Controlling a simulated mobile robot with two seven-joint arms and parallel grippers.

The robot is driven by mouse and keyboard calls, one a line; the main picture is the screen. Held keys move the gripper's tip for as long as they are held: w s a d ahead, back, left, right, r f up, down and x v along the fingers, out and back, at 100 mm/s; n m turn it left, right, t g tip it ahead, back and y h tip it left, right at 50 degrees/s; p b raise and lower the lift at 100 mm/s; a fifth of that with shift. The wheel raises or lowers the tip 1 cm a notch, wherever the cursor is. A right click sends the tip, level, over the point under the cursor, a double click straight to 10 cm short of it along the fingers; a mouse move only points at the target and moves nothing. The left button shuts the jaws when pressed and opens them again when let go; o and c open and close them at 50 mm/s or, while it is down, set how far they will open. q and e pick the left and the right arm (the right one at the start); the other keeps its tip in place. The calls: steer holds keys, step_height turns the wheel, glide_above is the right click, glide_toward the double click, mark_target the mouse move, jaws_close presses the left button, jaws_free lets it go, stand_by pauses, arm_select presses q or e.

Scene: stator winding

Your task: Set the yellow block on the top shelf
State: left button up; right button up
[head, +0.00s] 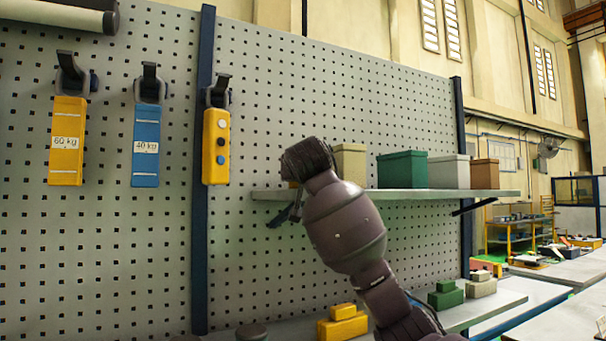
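The top shelf (470,194) runs along the pegboard, with its left end near the picture's middle. My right arm rises from the bottom, and its gripper (284,214) is at the shelf's left end. The fingers are dark, small and partly hidden by the wrist, so I cannot tell whether they are open or shut. A small patch of yellow (294,184) shows just under the wrist, at shelf height. Most of it is hidden, and I cannot tell whether it is held or resting. Yellow blocks (342,328) sit on the lower shelf, a smaller one on a larger one. My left gripper is not in view.
Beige (350,163), green (402,170), grey (449,171) and brown (485,173) boxes stand on the top shelf. Green blocks (446,298) and beige blocks (480,287) are on the lower shelf (488,306). A yellow button pendant (216,148) hangs left of the shelf.

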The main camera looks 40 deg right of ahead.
steer(key=shift+s, duration=0.15)
steer(key=shift+a+r, duration=0.1)
steer(key=shift+a, duration=0.1)
steer(key=shift+f, duration=0.2)
steer(key=o, duration=1)
steer(key=shift+d, duration=0.1)
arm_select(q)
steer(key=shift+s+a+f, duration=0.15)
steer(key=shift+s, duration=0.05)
arm_select(e)
steer(key=shift+r, duration=0.15)
steer(key=shift+s, duration=0.15)
arm_select(q)
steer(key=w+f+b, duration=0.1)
steer(key=b, duration=0.2)
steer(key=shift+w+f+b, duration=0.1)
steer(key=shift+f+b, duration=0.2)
arm_select(e)
steer(key=v, duration=1.2)
